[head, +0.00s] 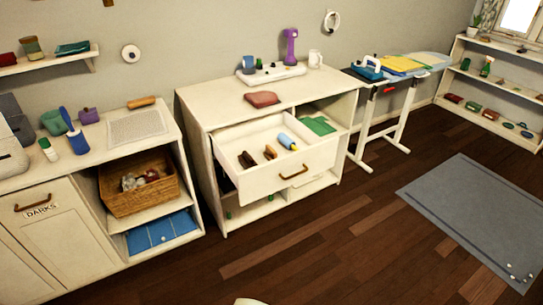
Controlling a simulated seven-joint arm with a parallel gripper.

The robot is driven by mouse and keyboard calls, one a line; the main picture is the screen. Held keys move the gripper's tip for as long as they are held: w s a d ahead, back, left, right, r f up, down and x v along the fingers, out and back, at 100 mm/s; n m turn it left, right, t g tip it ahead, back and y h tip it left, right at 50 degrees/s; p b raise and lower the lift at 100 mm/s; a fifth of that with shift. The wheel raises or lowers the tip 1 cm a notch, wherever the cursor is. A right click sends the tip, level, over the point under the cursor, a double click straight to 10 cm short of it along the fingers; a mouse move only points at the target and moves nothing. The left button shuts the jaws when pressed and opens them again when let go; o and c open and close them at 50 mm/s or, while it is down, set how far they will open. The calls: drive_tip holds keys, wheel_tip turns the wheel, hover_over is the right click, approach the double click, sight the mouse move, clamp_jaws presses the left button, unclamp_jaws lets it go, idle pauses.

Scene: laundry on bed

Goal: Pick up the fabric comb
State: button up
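I cannot tell for certain which item is the fabric comb. An open white drawer (231,140) in the middle cabinet holds several small items. Among them are a dark brown item (247,159), a lighter brown item (270,152) and a blue-and-yellow cylinder (287,141). These lie apart from each other on the drawer floor, and they are too small to identify surely. An orange-brown elongated item (141,102) lies at the back of the left counter.
The drawer juts out from the middle cabinet (222,103). A wicker basket (128,200) sits in the left counter's open shelf. An ironing board (434,60) stands right of the cabinet. The wooden floor in front is clear, with a grey mat (470,205) at right.

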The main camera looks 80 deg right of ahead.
drive_tip(key=o, duration=1.2)
